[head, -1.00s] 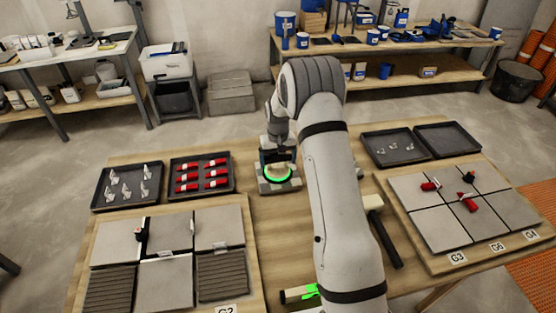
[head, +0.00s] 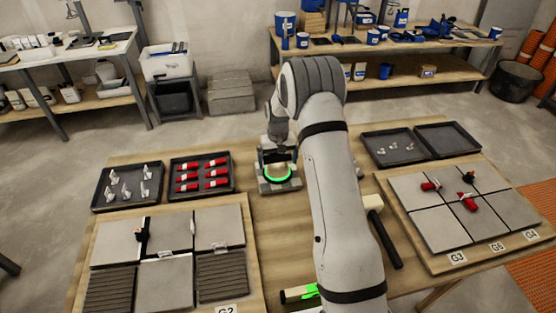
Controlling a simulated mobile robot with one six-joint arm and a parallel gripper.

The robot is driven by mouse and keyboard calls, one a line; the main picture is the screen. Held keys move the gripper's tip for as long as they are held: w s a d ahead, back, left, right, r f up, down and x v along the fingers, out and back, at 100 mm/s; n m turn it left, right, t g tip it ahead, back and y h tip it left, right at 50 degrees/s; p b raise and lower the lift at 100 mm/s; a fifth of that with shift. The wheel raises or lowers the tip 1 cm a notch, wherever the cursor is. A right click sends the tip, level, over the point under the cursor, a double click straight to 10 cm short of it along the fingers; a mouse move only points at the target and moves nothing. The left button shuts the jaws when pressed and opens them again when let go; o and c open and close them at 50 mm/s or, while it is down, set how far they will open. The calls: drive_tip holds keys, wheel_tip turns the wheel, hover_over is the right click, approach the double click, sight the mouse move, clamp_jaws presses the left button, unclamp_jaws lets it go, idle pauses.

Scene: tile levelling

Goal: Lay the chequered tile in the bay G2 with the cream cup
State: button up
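The bay G2, by its label (head: 227,309), lies at the front right of the left board; its bed (head: 222,276) shows dark ribbed lines and no tile. A cream rounded thing, perhaps the cream cup (head: 275,170), sits within the green-lit ring of a grey stand (head: 279,184) at the table's back middle. My gripper (head: 279,152) is at the end of my arm, over or just behind this stand. It is small and dark, and its fingers cannot be made out. I cannot make out a chequered tile.
The left board holds grey tiles (head: 164,283) and another ribbed bed (head: 108,290). Trays of white clips (head: 127,186) and red wedges (head: 201,177) stand behind it. A mallet (head: 385,232) lies right of my arm. The right board (head: 430,262) carries several tiles and red wedges.

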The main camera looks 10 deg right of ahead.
wheel_tip(320, 180, up, 8)
drive_tip(key=shift+r+b, duration=0.1)
drive_tip(key=shift+b, duration=0.7)
drive_tip(key=s+r+t, duration=0.1)
drive_tip(key=s+r, duration=1.4)
drive_tip(key=s+r+t, duration=0.1)
drive_tip(key=s+t, duration=0.1)
drive_tip(key=s, duration=2)
drive_tip(key=shift+s+r, duration=0.2)
drive_tip(key=shift+r, duration=0.2)
drive_tip(key=shift+a, duration=0.1)
drive_tip(key=shift+c, duration=0.4)
